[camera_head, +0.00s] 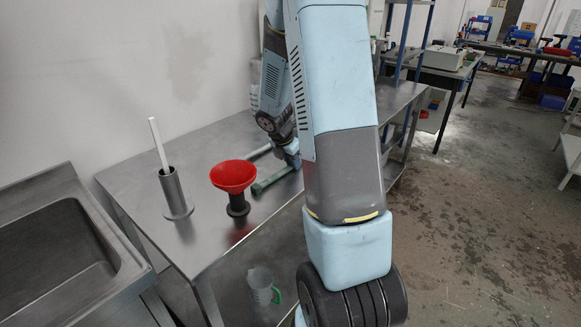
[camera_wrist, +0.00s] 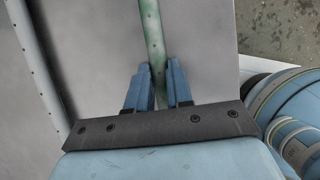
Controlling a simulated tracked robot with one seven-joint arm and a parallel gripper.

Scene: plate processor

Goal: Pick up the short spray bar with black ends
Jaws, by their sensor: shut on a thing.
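A green bar (camera_wrist: 150,25) with small holes runs away from me between the two blue fingers of my gripper (camera_wrist: 157,68) in the wrist view. My gripper is shut on it. The green bar also shows in the head view (camera_head: 272,180), low over or on the metal table, with my gripper at its far part, partly covered by my arm. A pale bar (camera_wrist: 36,65) with dark holes lies to the left, apart from my fingers; it shows in the head view (camera_head: 258,152) behind the green one. I cannot make out black ends on either bar.
The metal table (camera_head: 140,190) also bears a red bowl-topped stand (camera_head: 234,176) and a metal holder (camera_head: 174,194) with a white rod. A clear jug (camera_head: 261,287) stands on the lower shelf. A sink (camera_head: 60,250) is at left.

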